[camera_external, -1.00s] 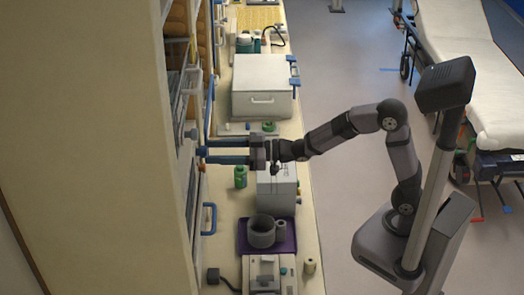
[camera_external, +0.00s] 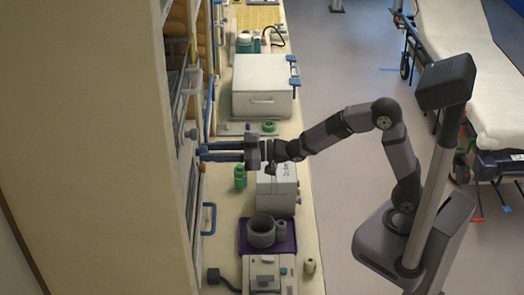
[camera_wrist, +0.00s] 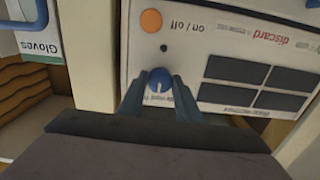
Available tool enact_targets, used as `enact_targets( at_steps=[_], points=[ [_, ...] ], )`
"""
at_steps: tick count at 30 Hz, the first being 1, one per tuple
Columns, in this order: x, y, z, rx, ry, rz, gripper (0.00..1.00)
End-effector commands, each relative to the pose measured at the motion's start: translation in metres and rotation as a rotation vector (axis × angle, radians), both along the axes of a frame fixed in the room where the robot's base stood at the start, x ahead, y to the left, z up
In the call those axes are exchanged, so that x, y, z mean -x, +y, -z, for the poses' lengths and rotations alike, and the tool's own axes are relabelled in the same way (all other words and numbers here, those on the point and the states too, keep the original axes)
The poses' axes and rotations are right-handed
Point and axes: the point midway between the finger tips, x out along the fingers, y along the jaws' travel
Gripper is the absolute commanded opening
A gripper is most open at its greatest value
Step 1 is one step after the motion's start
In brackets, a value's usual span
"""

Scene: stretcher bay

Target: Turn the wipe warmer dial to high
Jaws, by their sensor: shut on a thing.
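The dial is a small round blue knob (camera_wrist: 159,82) with a pale pointer mark, on the white front panel (camera_wrist: 185,75) of a wall unit. In the wrist view the mark is near the knob's centre and looks roughly upright; its exact setting is too small to read. My gripper (camera_wrist: 160,88) is shut on the dial, one blue finger on each side of it. In the external view my gripper (camera_external: 203,152) reaches left to the cabinet front, and its fingers largely hide the dial.
The panel has an orange button (camera_wrist: 151,21) beside upside-down "on / off" lettering, and dark rectangles at right. A grey knob (camera_external: 192,133) sticks out nearby. Below stand a green bottle (camera_external: 240,177), a white box (camera_external: 277,188) and a purple tray (camera_external: 245,240) on the counter.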

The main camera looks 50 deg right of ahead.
Motion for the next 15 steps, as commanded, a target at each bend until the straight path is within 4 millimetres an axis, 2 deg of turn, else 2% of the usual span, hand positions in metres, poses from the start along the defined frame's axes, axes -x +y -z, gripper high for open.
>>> enact_targets(
  at_steps=[15],
  points=[
    [-0.0001,0.0003,0.0000,-0.204,0.205,-0.001,0.09]
  ],
)
